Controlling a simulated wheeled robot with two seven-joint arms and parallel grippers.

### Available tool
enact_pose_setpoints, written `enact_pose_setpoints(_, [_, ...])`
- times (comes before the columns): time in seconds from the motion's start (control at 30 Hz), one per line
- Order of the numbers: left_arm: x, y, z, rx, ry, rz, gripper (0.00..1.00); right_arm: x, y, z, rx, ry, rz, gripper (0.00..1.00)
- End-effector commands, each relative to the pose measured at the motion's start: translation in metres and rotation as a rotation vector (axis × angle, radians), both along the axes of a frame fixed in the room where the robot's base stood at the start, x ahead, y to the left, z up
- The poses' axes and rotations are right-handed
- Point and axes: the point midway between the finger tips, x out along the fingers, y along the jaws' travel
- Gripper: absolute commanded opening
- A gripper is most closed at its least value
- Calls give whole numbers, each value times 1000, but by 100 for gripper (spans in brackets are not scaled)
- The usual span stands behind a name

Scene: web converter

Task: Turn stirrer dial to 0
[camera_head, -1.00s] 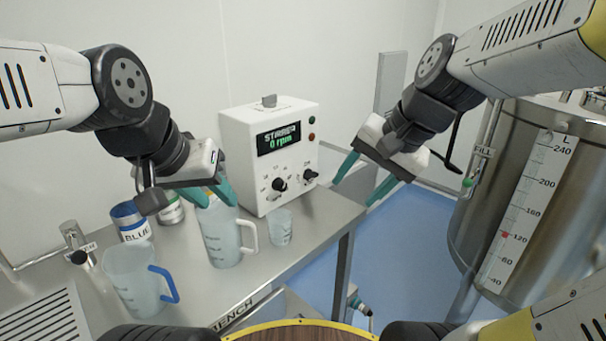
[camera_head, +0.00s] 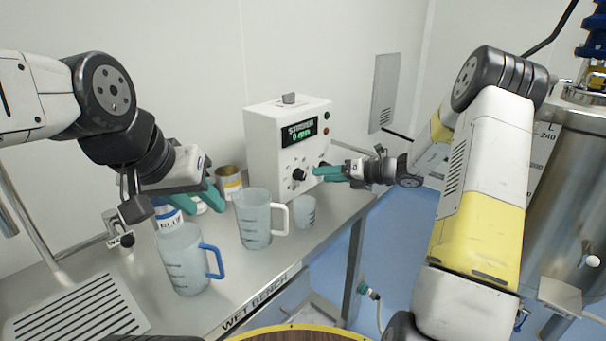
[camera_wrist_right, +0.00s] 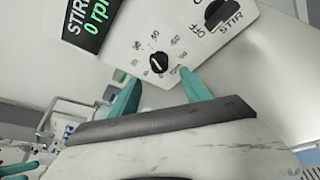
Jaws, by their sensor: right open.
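The white stirrer box (camera_head: 262,150) stands at the back of the bench; its green display reads 0 rpm. Its black numbered dial (camera_head: 299,174) is on the front panel and also shows in the right wrist view (camera_wrist_right: 159,62). The dial's exact setting is too small to read surely. My right gripper (camera_head: 318,172) is at the panel, open. In the right wrist view its teal fingertips (camera_wrist_right: 158,80) lie apart on either side below the dial, and nothing is between them. My left gripper (camera_head: 217,194) is open and empty above the jugs.
A STIR/OFF switch (camera_wrist_right: 222,12) sits beside the dial. A blue-handled jug (camera_head: 184,265), a white-handled jug (camera_head: 254,222) and a small beaker (camera_head: 305,212) stand on the bench (camera_head: 235,285). A steel tank (camera_head: 570,220) is at the right.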

Motion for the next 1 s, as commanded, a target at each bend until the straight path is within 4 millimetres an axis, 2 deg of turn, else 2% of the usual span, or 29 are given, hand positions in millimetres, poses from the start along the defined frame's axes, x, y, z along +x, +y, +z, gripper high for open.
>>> enact_pose_setpoints(0.4, [0, 0, 0, 0, 0, 0, 36, 29, 52, -18, 2, 1, 4, 55])
enact_pose_setpoints(0.6, [0, 0, 0, 0, 0, 0, 36, 35, 61, -22, 0, 0, 2, 55])
enact_pose_setpoints(0.83, [0, 0, 0, 0, 0, 0, 36, 35, 62, -22, -1, -1, 2, 55])
enact_pose_setpoints(1.0, [0, 0, 0, 0, 0, 0, 36, 35, 62, -22, -1, -1, 3, 22])
